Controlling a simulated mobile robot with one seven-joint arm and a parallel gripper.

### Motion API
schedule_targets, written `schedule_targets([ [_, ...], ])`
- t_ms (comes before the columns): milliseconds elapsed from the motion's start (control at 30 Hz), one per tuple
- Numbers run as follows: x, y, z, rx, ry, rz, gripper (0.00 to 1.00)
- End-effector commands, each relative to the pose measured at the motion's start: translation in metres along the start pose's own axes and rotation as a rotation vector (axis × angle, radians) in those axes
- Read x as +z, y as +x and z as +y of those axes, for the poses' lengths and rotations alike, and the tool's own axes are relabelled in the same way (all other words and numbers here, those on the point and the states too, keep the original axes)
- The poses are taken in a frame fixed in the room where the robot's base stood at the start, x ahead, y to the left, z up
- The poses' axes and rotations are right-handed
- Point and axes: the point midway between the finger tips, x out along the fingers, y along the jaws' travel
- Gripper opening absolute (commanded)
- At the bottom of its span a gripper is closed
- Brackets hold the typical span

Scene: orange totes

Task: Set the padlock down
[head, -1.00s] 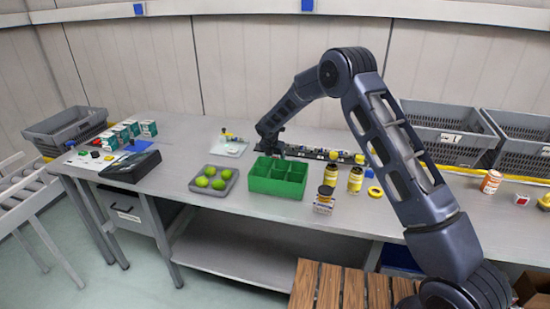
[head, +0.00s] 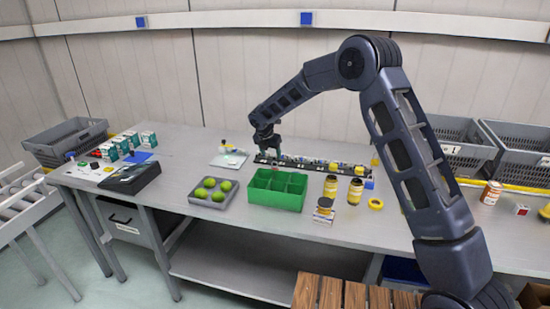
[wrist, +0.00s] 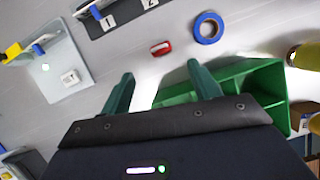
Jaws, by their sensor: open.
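In the wrist view a small red object (wrist: 161,48), which looks like the padlock, lies on the grey table just beyond my fingertips. It is apart from the fingers. I cannot make it out in the head view. My gripper (wrist: 162,75) is open, with nothing between its green fingers. In the head view my gripper (head: 266,146) is above the table, behind the green divided bin (head: 275,202) and near the left end of the black numbered strip (head: 310,165).
A blue ring (wrist: 208,27) lies right of the red object. A pale board (head: 229,160) with small parts lies to the left. A grey tray (head: 212,198) of green fruit is left of the bin. Yellow bottles (head: 330,187) stand right of it.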

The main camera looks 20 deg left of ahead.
Motion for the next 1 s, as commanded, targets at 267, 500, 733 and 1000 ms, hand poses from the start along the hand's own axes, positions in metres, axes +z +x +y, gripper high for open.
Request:
schedule_targets([
  [267, 0.000, -0.004, -0.001, 0.000, 0.002, 0.000, 0.62],
  [500, 0.030, -0.035, -0.046, -0.007, 0.166, 0.000, 0.62],
  [733, 0.069, -0.092, -0.138, -0.020, 0.508, 0.003, 0.62],
  [1000, 0.087, -0.153, -0.250, -0.034, 0.917, 0.006, 0.62],
])
